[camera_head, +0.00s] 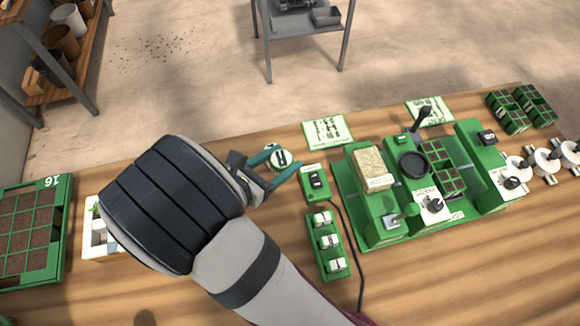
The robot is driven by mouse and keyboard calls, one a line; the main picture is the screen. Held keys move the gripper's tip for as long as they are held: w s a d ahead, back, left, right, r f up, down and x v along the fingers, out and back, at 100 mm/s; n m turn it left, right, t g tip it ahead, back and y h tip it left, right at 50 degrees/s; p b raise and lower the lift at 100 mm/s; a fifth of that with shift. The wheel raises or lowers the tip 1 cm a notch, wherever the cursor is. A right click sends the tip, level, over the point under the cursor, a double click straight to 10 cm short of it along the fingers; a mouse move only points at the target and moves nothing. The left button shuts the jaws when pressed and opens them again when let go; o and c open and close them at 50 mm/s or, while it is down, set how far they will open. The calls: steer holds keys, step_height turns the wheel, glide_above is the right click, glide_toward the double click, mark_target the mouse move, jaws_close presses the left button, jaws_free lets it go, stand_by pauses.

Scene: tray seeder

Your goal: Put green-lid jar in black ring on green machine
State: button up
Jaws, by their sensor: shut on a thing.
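The green-lid jar (278,160) is at the far side of the wooden bench, seen from above as a round green lid with a pale centre. My gripper (282,165) has its teal fingers shut on the jar, one on each side. My arm comes from the lower middle of the view. The jar's lower part is hidden, so I cannot tell whether it touches the bench. The green machine (367,232) stands to the right of my gripper. Its black ring (413,165) is a dark round on top, between the tan block and the seedling cells, and looks empty.
A green switch box (315,189) and a green strip with several white switches (328,243) stand between my gripper and the machine. A black cable (353,240) runs beside them. A lever (422,117) rises behind the ring. A seed tray (52,240) lies at the left.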

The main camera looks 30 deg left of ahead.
steer(key=shift+r, duration=0.45)
steer(key=shift+w+d+r, duration=0.1)
steer(key=shift+w+r, duration=0.05)
steer(key=shift+r, duration=0.05)
steer(key=w+d+r+m+h, duration=0.2)
steer(key=w+d+r, duration=1.3)
steer(key=d+r, duration=0.8)
steer(key=d, duration=0.3)
steer(key=s+d+f+m+g+h, duration=0.4)
steer(key=d+f+m+g+h, duration=0.25)
steer(key=d+f, duration=0.35)
steer(key=shift+m+t, duration=0.35)
steer(key=w+a+f, duration=0.1)
steer(key=a+f, duration=0.1)
steer(key=a, duration=0.1)
steer(key=w+a+f, duration=0.1)
steer(key=a+f, duration=0.2)
steer(key=a, duration=0.1)
steer(key=w+a+f, duration=0.1)
steer(key=a+f, duration=0.2)
steer(key=a, duration=0.1)
steer(key=shift+w+a, duration=0.15)
steer(key=shift+w, duration=0.25)
glide_above(413, 166)
step_height(413, 166, down, 4)
steer(key=shift+f, duration=0.1)
